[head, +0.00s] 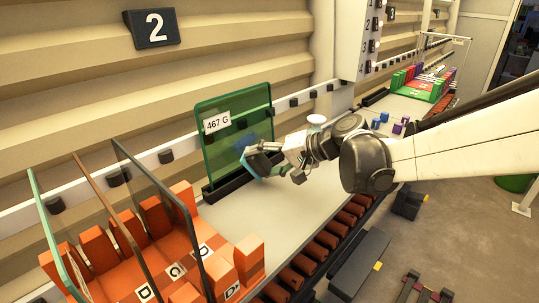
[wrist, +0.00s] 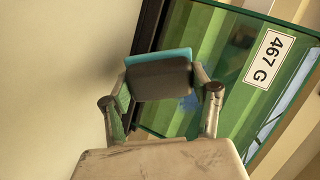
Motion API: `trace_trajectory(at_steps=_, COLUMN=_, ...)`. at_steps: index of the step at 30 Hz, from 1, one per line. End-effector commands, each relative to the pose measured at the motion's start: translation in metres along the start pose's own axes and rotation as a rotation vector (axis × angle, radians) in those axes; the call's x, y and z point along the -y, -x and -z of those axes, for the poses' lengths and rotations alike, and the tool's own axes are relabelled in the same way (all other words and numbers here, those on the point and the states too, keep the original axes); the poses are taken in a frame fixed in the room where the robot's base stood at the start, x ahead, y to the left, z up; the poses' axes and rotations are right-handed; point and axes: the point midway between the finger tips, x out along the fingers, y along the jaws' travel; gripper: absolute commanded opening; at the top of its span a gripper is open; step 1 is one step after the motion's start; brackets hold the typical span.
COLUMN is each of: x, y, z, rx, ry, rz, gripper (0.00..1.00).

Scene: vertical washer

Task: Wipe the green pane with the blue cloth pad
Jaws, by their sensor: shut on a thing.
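The green pane (head: 222,150) stands upright in a dark base on the light work surface, with a white label reading "467 G". In the wrist view the pane (wrist: 232,75) fills the right side, beyond the pad. A faint blue smudge (wrist: 187,103) shows on or through it. My gripper (head: 272,150) is shut on the blue cloth pad (head: 257,162), which has a dark grey back and a teal-blue edge. In the wrist view the pad (wrist: 158,80) sits between the two fingers. It is in front of the pane; I cannot tell whether they touch.
An orange rack (head: 165,255) with tilted glass panes and orange blocks stands at the front left. Small blue and purple blocks (head: 380,118) lie farther along the surface. A green and red tray (head: 420,85) is at the far end. The surface (head: 290,205) between rack and arm is clear.

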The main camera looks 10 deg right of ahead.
Motion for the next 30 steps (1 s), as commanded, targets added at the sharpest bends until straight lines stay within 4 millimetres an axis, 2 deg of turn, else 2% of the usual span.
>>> trace_trajectory(at_steps=7, x=0.023, y=0.022, z=-0.028, rx=-0.269, ry=-0.077, rz=0.197, gripper=0.37)
trace_trajectory(at_steps=15, x=0.027, y=0.045, z=-0.042, rx=-0.426, ry=-0.102, rz=0.272, gripper=0.37)
trace_trajectory(at_steps=20, x=0.028, y=0.042, z=-0.04, rx=-0.438, ry=-0.103, rz=0.276, gripper=0.37)
trace_trajectory(at_steps=30, x=0.035, y=0.014, z=-0.027, rx=-0.435, ry=-0.103, rz=0.276, gripper=0.37)
